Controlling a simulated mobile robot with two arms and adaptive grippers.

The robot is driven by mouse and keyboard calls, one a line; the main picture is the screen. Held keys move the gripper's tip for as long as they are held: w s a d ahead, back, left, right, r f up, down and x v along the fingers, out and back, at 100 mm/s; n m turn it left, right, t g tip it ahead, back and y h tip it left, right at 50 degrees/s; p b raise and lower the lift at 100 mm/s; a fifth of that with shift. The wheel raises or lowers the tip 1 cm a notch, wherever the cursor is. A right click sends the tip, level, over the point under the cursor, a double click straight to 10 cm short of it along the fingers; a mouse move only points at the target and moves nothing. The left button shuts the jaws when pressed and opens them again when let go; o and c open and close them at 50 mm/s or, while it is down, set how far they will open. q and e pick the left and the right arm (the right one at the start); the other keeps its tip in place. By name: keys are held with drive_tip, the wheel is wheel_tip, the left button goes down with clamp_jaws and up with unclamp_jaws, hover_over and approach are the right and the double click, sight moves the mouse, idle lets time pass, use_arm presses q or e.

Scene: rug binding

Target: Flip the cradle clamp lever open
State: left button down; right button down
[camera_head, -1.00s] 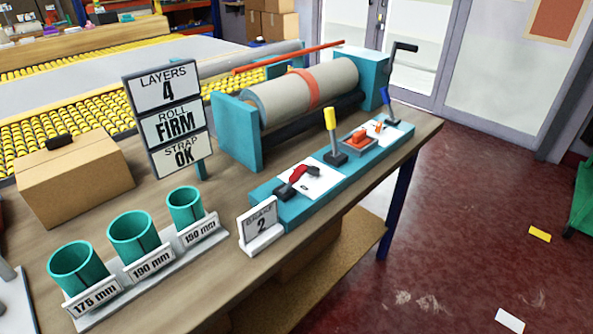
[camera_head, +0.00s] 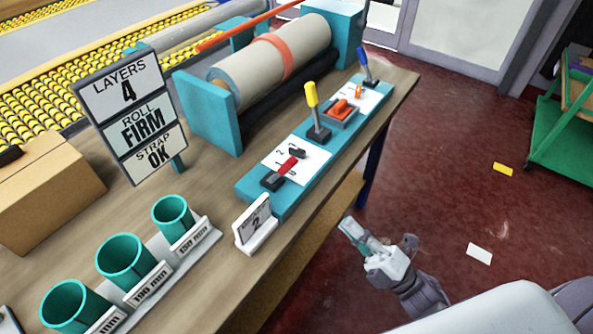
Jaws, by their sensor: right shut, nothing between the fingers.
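A teal control strip (camera_head: 248,190) runs along the table's front edge. It carries a red-handled lever (camera_head: 286,167) on a white numbered plate, an upright yellow-handled lever (camera_head: 313,98), an orange switch (camera_head: 341,108) and a tilted blue-handled lever (camera_head: 367,66). None has a legible clamp label, so I cannot tell which is the clamp lever. Behind it, a beige roll (camera_head: 265,72) with an orange strap (camera_head: 281,52) rests between teal end stands. My right gripper (camera_head: 347,225) is shut and empty, beyond the table's front edge and apart from the levers. My left gripper is out of view.
A brake card (camera_head: 255,224) stands at the strip's near end. Teal cups (camera_head: 124,257), a status sign (camera_head: 130,113) and a cardboard box (camera_head: 40,190) occupy the left side. A green cart (camera_head: 560,145) stands at right.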

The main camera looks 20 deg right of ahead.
drive_tip(key=p, duration=0.4)
approach(292, 157)
drive_tip(key=w+a, duration=0.2)
drive_tip(key=w, duration=0.1)
drive_tip(key=w+a, duration=0.1)
drive_tip(key=shift+w+a+r, duration=0.2)
drive_tip(key=shift+a+r, duration=0.1)
drive_tip(key=shift+w+a+r, duration=0.1)
drive_tip(key=shift+w+a, duration=0.1)
drive_tip(key=shift+w, duration=0.1)
drive_tip(key=r+g+p, duration=0.1)
drive_tip(key=p, duration=0.3)
drive_tip(key=w+a+r+g+h+p, duration=0.1)
drive_tip(key=p, duration=0.3)
drive_tip(key=r+g+h+p, duration=0.1)
drive_tip(key=p, duration=0.2)
drive_tip(key=shift+w+a+r+p, duration=0.15)
drive_tip(key=shift+w+r+p, duration=0.25)
drive_tip(key=w+a+g+h+p, duration=0.1)
drive_tip(key=w+g+h+p, duration=0.1)
drive_tip(key=p, duration=0.3)
drive_tip(key=shift+a, duration=0.3)
drive_tip(key=shift+b+x, duration=0.35)
drive_tip(key=shift+x, duration=1.5)
drive_tip(key=shift+f, duration=0.1)
